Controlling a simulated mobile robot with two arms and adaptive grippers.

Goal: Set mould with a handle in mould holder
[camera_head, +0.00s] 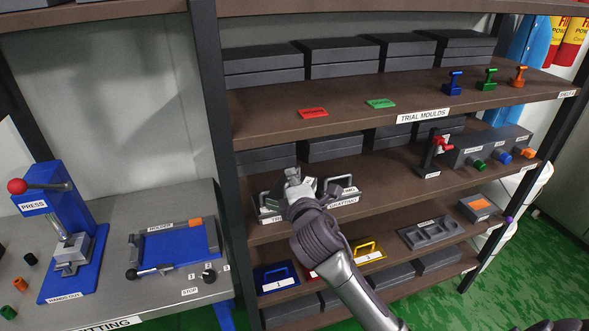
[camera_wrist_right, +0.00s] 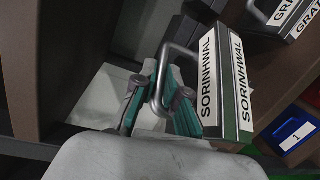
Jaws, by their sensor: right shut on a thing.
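The mould holder (camera_head: 176,243) is a blue plate in a grey frame with an orange block, on the grey bench at left; it looks empty. My right gripper (camera_head: 294,178) is at the middle shelf, right of the holder. In the right wrist view its teal-padded fingers (camera_wrist_right: 160,92) are shut on the looped metal handle of a dark green mould (camera_wrist_right: 232,125) labelled "SORINHWAL". In the head view the gripper hides most of this mould. Another handled mould (camera_head: 342,190) stands just right of the gripper. My left gripper is not in view.
A blue press (camera_head: 50,205) with a red knob stands left of the holder. A dark shelf post (camera_head: 222,130) rises between bench and shelves. Blue, red and yellow handled moulds sit on the shelf below. Dark boxes stand close behind my right gripper.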

